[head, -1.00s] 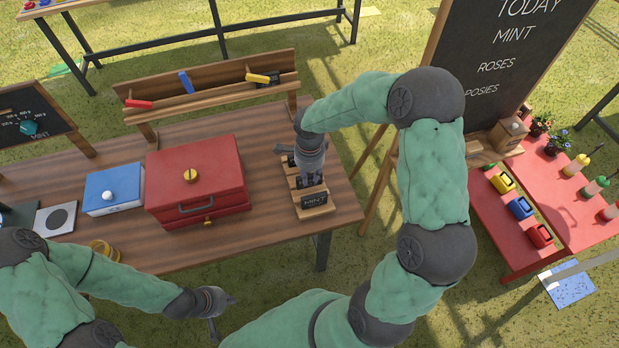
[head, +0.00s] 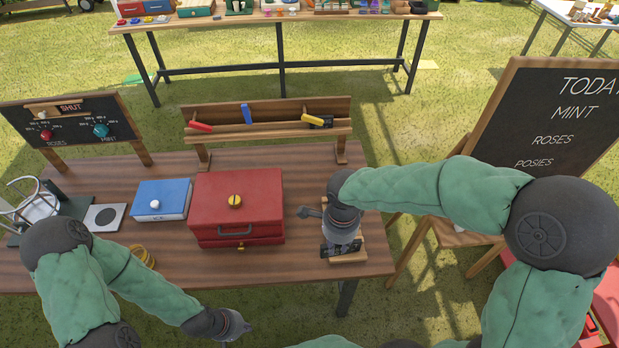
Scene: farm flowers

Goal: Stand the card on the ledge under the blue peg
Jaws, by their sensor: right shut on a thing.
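The blue peg (head: 247,114) stands between a red peg (head: 200,127) and a yellow peg (head: 312,119) on the wooden rack at the back of the table. The rack's ledge (head: 270,134) looks bare under the blue peg. A small dark card (head: 326,122) stands by the yellow peg. My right gripper (head: 338,234) points down at the wooden card holder (head: 350,258) and is shut on a dark card, mostly hidden by the gripper. Dark cards (head: 329,250) show at the holder. My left gripper (head: 243,327) hangs off the table's front edge; its fingers are unclear.
A red box (head: 238,205) with a yellow knob and a blue box (head: 162,199) stand left of the holder. A board with dials (head: 75,125) stands at far left. The chalkboard (head: 550,125) stands right of the table. Bare tabletop lies before the rack.

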